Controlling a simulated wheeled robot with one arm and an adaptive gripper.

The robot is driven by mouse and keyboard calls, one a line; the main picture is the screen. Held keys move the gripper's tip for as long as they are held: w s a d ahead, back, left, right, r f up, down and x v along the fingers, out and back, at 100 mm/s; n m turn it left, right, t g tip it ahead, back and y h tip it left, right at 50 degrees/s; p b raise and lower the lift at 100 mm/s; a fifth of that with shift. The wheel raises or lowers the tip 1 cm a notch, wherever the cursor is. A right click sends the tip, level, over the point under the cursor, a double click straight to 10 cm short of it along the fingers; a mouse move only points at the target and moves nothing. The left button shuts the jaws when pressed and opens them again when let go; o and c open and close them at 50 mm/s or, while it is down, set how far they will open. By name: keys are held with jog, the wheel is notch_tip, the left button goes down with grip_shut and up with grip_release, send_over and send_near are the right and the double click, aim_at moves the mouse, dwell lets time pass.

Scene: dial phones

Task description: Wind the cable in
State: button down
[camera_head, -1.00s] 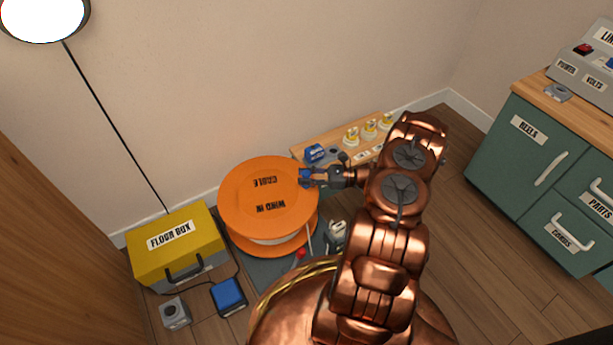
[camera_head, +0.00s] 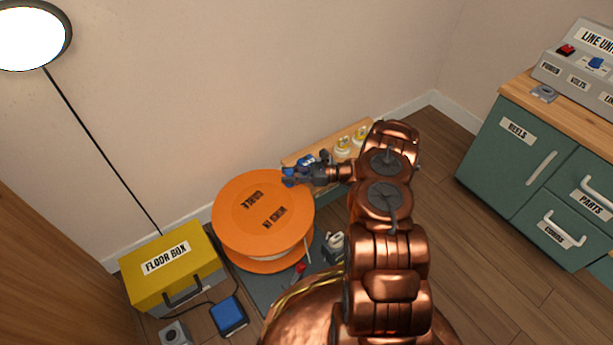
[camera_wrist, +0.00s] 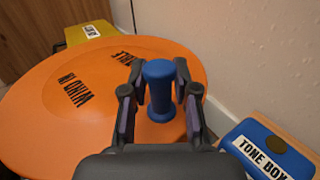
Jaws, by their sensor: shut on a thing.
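The orange cable reel (camera_head: 245,215) stands on a grey base, its top disc marked "CABLE" and "WIND IN". Pale cable shows under the disc. A blue crank knob (camera_wrist: 159,88) stands up from the disc near its rim. My gripper (camera_head: 292,177) is at the reel's right back edge, with the knob between its fingers; in the wrist view the fingers (camera_wrist: 158,100) are on both sides of it.
A yellow floor box (camera_head: 172,262) stands left of the reel, with a blue box (camera_head: 229,316) in front. A low wooden shelf with a blue tone box (camera_wrist: 266,152) and yellow-topped parts is behind my gripper. The green cabinet (camera_head: 535,170) is far right.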

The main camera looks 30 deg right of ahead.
jog(key=shift+w+a, duration=0.4)
jog(key=shift+w, duration=0.3)
jog(key=c, duration=1)
grip_release()
jog(key=shift+d, duration=0.15)
jog(key=v, duration=1.1)
jog(key=shift+s+d, duration=0.25)
jog(key=shift+d, duration=0.1)
